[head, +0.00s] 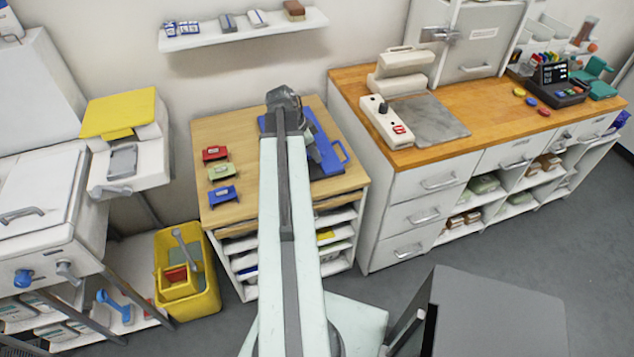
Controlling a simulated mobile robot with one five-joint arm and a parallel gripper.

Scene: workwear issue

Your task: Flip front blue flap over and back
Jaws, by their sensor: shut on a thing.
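A blue flat piece (326,136), which I take to be the blue flap, lies on the wooden top of the drawer cabinet (238,133). A loop-like blue part (343,152) shows at its right side. My arm crosses in front and hides much of the piece's left and middle. My gripper (318,168) is down at the blue piece, small and dark in this view. It is shut on the blue piece; the exact point of grip is hard to see.
Red (215,154), green (221,172) and blue (222,195) labelled pieces stand in a row on the left of the wooden top. A yellow bin (205,296) is on the floor at left. A longer wooden counter (455,150) stands to the right. A wall shelf (240,36) hangs above.

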